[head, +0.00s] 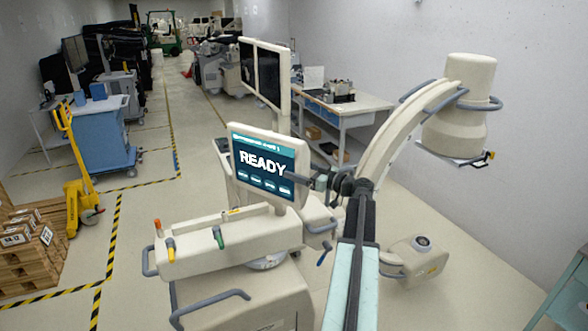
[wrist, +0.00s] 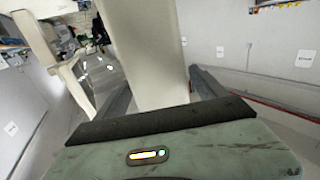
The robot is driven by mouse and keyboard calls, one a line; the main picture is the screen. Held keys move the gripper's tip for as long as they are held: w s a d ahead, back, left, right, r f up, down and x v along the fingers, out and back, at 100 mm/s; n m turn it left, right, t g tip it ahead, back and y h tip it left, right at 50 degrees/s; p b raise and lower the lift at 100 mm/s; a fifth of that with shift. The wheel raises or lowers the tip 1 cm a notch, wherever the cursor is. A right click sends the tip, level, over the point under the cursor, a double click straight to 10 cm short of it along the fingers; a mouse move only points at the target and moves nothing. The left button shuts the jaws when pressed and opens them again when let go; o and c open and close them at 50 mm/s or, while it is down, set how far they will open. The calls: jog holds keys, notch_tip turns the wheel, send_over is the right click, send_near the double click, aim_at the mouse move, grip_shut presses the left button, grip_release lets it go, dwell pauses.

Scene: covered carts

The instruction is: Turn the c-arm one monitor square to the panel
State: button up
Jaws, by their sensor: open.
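The c-arm one monitor (head: 268,133) is a beige-framed screen reading READY. It stands on a short post above the beige control panel (head: 200,262) of the cart. Its lower edge slopes down to the right while the panel's front edge rises to the right, so it looks turned out of square. My gripper (head: 312,180) is at the monitor's right side edge, reaching in from the right. In the wrist view the gripper (wrist: 160,82) is open, with a beige slab, likely the monitor's edge (wrist: 143,45), between its fingers. I cannot tell whether either finger touches it.
Orange, yellow and green-topped controls (head: 219,238) stand on the panel. A twin-screen monitor stand (head: 262,72) is behind, and the large C-arm (head: 405,120) curves at right. A blue cart (head: 104,137) and yellow pallet jack (head: 76,165) stand left. Floor between is clear.

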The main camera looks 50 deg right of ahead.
jog(key=shift+w+a, duration=0.2)
jog(key=shift+w, duration=0.6)
jog(key=shift+c, duration=0.3)
grip_shut()
jog(key=shift+s+d, duration=0.1)
jog(key=shift+d, duration=0.1)
jog(key=shift+a, duration=0.15)
